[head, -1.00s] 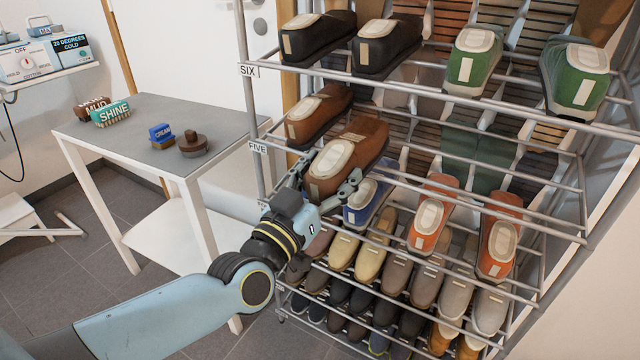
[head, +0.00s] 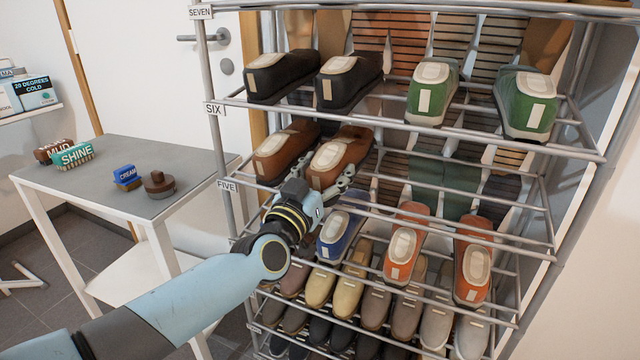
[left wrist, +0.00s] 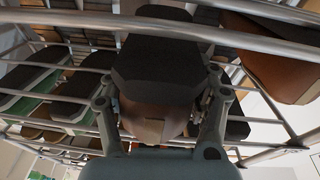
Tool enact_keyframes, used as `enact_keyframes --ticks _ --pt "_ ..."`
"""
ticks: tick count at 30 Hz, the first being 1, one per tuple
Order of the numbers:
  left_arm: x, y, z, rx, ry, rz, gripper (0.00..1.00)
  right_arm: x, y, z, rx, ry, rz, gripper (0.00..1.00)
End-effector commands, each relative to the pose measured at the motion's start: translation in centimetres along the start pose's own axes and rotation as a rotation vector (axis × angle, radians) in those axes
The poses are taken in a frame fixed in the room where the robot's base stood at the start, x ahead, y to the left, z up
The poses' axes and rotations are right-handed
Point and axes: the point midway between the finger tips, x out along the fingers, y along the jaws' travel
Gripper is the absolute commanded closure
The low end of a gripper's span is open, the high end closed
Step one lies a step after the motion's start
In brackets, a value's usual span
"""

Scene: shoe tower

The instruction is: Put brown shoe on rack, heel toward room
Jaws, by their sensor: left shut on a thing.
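The brown shoe (head: 338,160) is in my left gripper (head: 328,188), on the tier between the SIX and FIVE labels of the rack (head: 222,140). Its heel faces out toward the room and its toe points into the rack. Another brown shoe (head: 284,152) stands just left of it, also heel outward. In the left wrist view the held shoe (left wrist: 155,90) fills the middle, with the fingers on both sides of its heel. I cannot tell whether its sole touches the bars. My right gripper is not in view.
Black shoes (head: 350,82) and green shoes (head: 432,92) stand on the tier above. A blue shoe (head: 340,234) and orange shoes (head: 404,244) stand on the tier below. A grey table (head: 120,190) with shoe-care items is at left. The brown shoe's tier has free room to its right.

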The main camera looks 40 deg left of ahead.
Motion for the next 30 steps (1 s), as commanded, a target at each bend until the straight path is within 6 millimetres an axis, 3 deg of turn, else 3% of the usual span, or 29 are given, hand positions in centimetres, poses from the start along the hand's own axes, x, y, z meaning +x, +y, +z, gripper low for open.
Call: enact_keyframes --ticks 11,18,30 --pt "4.2 -0.2 0.1 -0.001 0.003 0.0 0.89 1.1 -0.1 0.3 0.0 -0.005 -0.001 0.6" --pt "4.2 -0.3 2.1 0.001 0.001 0.0 0.89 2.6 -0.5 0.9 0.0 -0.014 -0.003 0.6" --pt "4.2 -0.4 2.3 0.0 0.003 0.0 0.89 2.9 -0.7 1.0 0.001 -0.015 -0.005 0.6"
